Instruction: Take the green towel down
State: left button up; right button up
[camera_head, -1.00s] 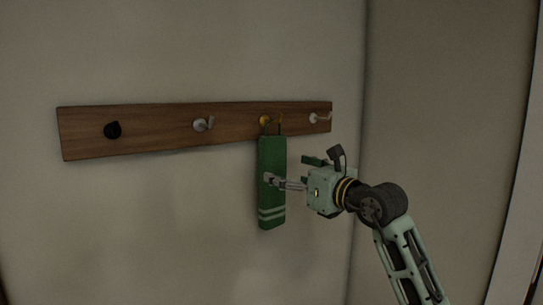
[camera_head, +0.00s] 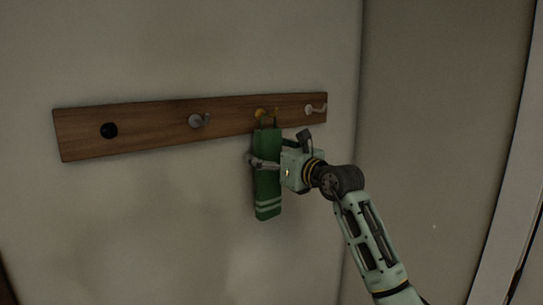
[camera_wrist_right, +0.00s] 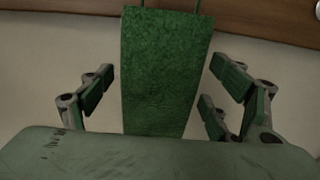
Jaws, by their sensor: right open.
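The green towel (camera_head: 267,190) hangs by a loop from the brass hook (camera_head: 262,113) on the wooden rack. It has pale stripes near its lower end. My right gripper (camera_head: 262,163) is at the towel's upper half, with a finger showing at the towel's left side. In the right wrist view the towel (camera_wrist_right: 160,75) stands between the open fingers of the gripper (camera_wrist_right: 160,95), with a gap on each side. The towel's loop shows at the top of that view. My left gripper is not in view.
The wooden rack (camera_head: 155,132) is fixed to the wall (camera_head: 150,220). It also bears a black hook (camera_head: 109,130), a grey hook (camera_head: 197,120) and a pale hook (camera_head: 315,109). A wall corner lies to the right.

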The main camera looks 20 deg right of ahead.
aim_at(272, 146)
jog(key=shift+w+a+f, duration=0.1)
jog(key=shift+w+f, duration=0.05)
jog(key=shift+w, duration=0.05)
jog(key=c, duration=1.4)
jog(key=shift+r+p, duration=1.1)
jog(key=shift+r, duration=0.55)
jog(key=shift+s+f, duration=0.1)
jog(key=shift+s, duration=0.05)
jog(key=shift+s+d+b, duration=0.25)
jog(key=shift+s+b, duration=0.05)
jog(key=shift+s, duration=0.1)
jog(key=shift+b+v, duration=1.1)
jog(key=shift+v, duration=1.8)
jog(key=shift+s, duration=0.15)
